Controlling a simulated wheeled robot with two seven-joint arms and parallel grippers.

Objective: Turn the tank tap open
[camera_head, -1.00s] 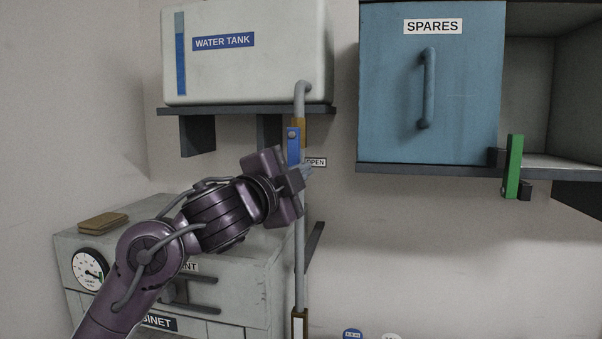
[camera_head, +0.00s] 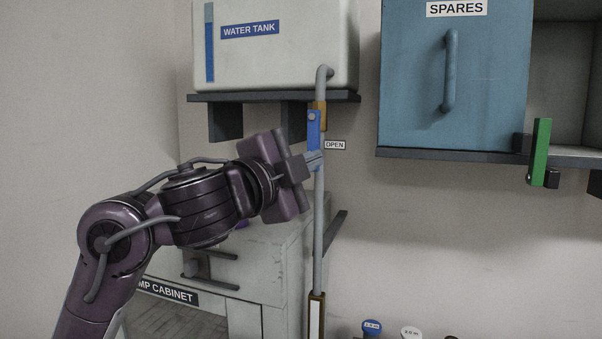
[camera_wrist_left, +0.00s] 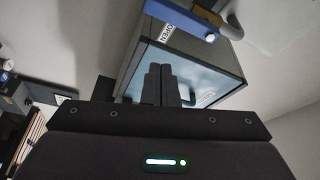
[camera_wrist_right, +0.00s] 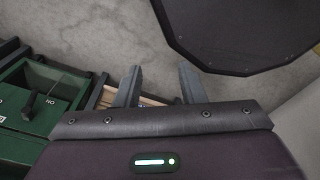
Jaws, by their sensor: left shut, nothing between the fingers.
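The tank tap has a blue lever (camera_head: 314,126) that hangs straight down along the grey pipe below the water tank (camera_head: 275,50). A small OPEN label (camera_head: 335,145) is on the wall to its right. My left gripper (camera_head: 315,158) is shut and empty, with its fingertips at the lever's lower end; I cannot tell if they touch. In the left wrist view the blue lever (camera_wrist_left: 180,18) crosses the top, beyond the shut fingers (camera_wrist_left: 161,70). My right gripper (camera_wrist_right: 157,78) shows only in its own wrist view, open and empty.
A blue SPARES cupboard door (camera_head: 455,80) and a green upright handle (camera_head: 540,150) are to the right. The pump cabinet (camera_head: 265,265) stands low behind my left arm.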

